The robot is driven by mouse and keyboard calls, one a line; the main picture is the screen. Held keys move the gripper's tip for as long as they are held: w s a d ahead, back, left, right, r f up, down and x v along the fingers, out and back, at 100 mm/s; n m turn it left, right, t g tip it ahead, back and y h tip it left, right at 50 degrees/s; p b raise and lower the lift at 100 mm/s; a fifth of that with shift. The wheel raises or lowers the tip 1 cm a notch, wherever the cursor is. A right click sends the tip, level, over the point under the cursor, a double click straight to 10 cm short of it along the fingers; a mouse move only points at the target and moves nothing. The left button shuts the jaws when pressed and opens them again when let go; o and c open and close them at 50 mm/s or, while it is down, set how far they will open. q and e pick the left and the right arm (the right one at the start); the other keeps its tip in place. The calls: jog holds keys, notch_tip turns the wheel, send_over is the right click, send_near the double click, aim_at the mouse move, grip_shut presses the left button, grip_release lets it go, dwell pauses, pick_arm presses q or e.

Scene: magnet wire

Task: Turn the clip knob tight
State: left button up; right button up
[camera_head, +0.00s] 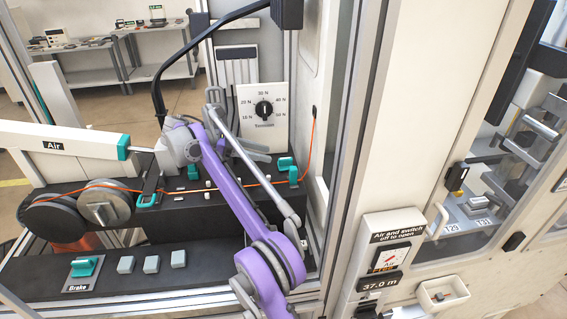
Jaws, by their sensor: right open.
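A teal clip (290,170) stands at the right end of the black bench, where an orange wire (255,184) runs to it. I cannot tell for certain which teal part is the clip's knob. My right arm, purple and grey, reaches up from the bottom across the bench. The wrist hides part of the bench, and the fingers are small and hard to make out. My left gripper is not in view.
Two spools (105,206) sit at the bench's left. A white Air arm (60,139) lies behind them. A tension dial (264,110) stands at the back. A teal Brake switch (84,266) is in front. A machine frame (352,150) bounds the right side.

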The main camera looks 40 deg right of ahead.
aim_at(285, 158)
jog(key=b+x, duration=0.1)
jog(key=x, duration=0.6)
jog(key=shift+s+d, duration=0.1)
jog(key=shift+d, duration=0.05)
grip_shut()
